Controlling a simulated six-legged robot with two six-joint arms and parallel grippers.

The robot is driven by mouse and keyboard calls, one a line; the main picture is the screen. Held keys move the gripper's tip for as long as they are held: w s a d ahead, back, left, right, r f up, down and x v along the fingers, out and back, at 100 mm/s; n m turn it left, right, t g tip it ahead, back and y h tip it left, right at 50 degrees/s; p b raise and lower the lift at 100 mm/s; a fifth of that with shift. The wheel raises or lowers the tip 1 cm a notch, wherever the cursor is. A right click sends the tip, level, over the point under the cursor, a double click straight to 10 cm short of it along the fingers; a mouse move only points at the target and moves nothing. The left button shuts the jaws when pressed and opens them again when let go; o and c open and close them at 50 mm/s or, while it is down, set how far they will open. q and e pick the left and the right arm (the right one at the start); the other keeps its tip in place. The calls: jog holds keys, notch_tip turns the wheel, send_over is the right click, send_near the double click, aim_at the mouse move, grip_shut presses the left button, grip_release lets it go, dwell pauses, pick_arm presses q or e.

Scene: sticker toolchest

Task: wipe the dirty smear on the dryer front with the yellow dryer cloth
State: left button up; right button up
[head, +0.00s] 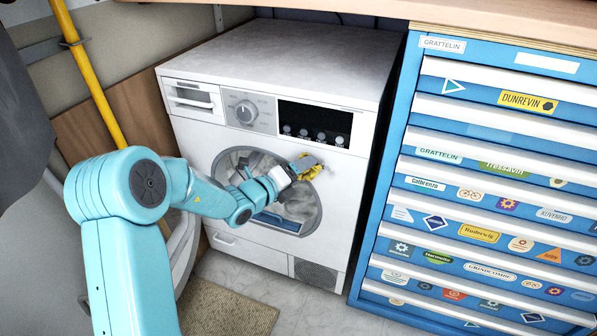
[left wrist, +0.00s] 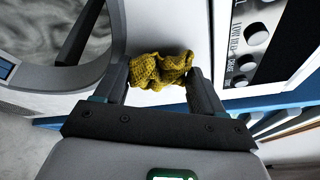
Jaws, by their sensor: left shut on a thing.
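The yellow dryer cloth (left wrist: 160,70) is bunched between the two fingers of my left gripper (left wrist: 160,82), which is shut on it. In the head view the cloth (head: 306,165) is at the upper right of the round door, against or just in front of the white dryer front (head: 345,190). My left gripper (head: 295,170) reaches it from the left. I cannot tell whether the cloth touches the panel. My right gripper is not in view.
The dryer's control knob (head: 247,111) and dark display panel (head: 314,123) are above the cloth. A blue tool chest (head: 415,130) covered in stickers stands close on the right. A yellow pole (head: 88,75) stands at the left. A brown mat (head: 230,310) lies on the floor.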

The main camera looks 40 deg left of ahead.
pick_arm(q)
jog(key=shift+w, duration=0.25)
